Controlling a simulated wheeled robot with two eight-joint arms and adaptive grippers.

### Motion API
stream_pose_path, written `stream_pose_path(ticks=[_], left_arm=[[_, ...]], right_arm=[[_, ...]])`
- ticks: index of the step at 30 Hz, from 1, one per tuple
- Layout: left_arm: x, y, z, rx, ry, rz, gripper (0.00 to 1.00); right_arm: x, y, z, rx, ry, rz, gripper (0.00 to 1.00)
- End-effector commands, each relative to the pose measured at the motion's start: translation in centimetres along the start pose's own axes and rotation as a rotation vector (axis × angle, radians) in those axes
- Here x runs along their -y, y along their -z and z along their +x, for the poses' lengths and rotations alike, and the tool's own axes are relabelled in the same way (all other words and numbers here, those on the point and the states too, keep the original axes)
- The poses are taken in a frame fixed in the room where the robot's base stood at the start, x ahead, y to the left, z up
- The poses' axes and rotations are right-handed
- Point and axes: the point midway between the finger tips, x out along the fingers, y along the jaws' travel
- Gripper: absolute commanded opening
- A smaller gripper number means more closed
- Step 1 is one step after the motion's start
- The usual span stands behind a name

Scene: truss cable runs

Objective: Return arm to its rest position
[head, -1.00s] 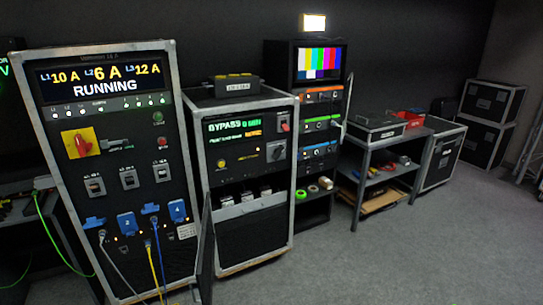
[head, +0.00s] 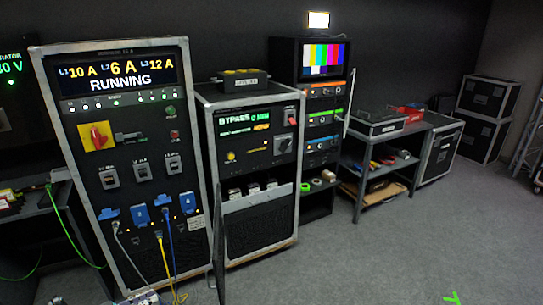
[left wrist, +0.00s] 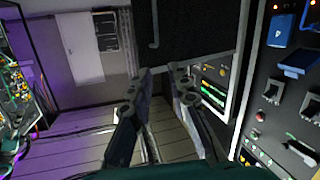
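My left gripper (left wrist: 162,72) shows in the left wrist view. Its two dark fingers stand apart with nothing between them. Beyond the fingers are a wooden-looking floor, a black panel and, at the right, a tilted control panel (left wrist: 285,95) with blue connectors. No cable is held in it. In the head view, only small parts at the bottom left edge could belong to my left arm, and I cannot tell for sure. My right gripper is in neither view.
The head view shows a power rack (head: 125,180) reading RUNNING with plugged cables, a bypass case (head: 255,170) with an open door, a monitor rack (head: 310,62), a workbench (head: 385,140) and stacked cases (head: 485,115).

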Motion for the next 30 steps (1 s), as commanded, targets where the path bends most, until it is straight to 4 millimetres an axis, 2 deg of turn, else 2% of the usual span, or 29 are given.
stream_pose_path(ticks=[7,11,15,21,26,30], left_arm=[[-1.4,5.0,3.9,0.14,0.007,-0.126,0.18],[-3.8,8.6,6.6,0.258,0.032,-0.215,0.18],[-7.7,12.1,9.1,0.395,0.085,-0.304,0.18],[-14.7,15.8,10.7,0.561,0.193,-0.385,0.18],[-20.7,17.4,10.4,0.664,0.3,-0.411,0.18],[-25.8,18.0,9.1,0.726,0.401,-0.41,0.18]], right_arm=[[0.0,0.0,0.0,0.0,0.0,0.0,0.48],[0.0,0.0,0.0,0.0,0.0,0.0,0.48],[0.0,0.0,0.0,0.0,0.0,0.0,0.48],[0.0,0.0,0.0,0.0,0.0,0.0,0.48],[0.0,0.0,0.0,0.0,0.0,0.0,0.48],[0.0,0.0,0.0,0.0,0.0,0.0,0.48]])
